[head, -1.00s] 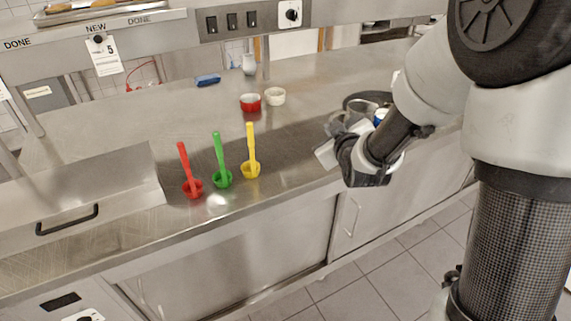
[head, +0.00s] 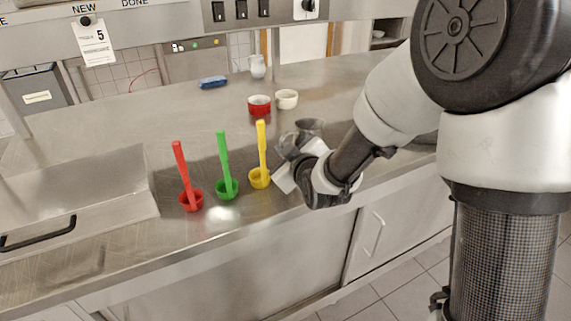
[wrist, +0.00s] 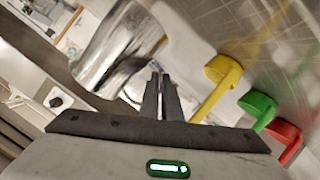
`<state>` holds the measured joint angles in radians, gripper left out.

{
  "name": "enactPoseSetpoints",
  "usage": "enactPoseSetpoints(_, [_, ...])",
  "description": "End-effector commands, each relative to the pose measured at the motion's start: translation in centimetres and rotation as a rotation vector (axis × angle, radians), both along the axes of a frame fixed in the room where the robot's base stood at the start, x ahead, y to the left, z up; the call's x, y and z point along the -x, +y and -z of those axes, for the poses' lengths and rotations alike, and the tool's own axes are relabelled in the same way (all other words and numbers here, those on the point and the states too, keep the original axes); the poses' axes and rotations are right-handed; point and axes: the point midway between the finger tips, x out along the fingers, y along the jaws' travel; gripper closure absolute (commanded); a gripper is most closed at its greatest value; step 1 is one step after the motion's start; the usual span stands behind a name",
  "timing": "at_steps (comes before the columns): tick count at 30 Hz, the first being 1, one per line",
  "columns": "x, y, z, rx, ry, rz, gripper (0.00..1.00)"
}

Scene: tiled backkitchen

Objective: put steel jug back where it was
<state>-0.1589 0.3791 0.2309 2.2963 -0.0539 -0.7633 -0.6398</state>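The steel jug (wrist: 118,55) shows large and shiny in the wrist view, right beside my fingers. In the head view only part of the jug (head: 309,127) shows behind my gripper (head: 290,160). In the wrist view the fingers of my gripper (wrist: 161,95) are close together at the side of the jug, seemingly on its handle; the grip itself is partly hidden. The jug is held over the counter (head: 120,120), to the right of the yellow scoop (head: 261,160). I cannot tell whether its base touches the counter.
A green scoop (head: 226,170) and a red scoop (head: 187,180) stand left of the yellow one. A white pitcher (head: 257,67) and blue sponge (head: 213,82) are farther back. The counter's left middle is clear.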

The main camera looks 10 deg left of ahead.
Motion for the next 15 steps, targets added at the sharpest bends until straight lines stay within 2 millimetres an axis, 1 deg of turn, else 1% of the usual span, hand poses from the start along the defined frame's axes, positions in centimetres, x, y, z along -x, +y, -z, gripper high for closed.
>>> enactPoseSetpoints(4, [0.0,0.0,1.3,-0.001,0.0,0.0,1.0])
enactPoseSetpoints(9, [0.0,0.0,3.6,0.0,0.001,0.001,1.0])
enactPoseSetpoints(15, [0.0,0.0,3.7,0.0,-0.003,0.0,1.0])
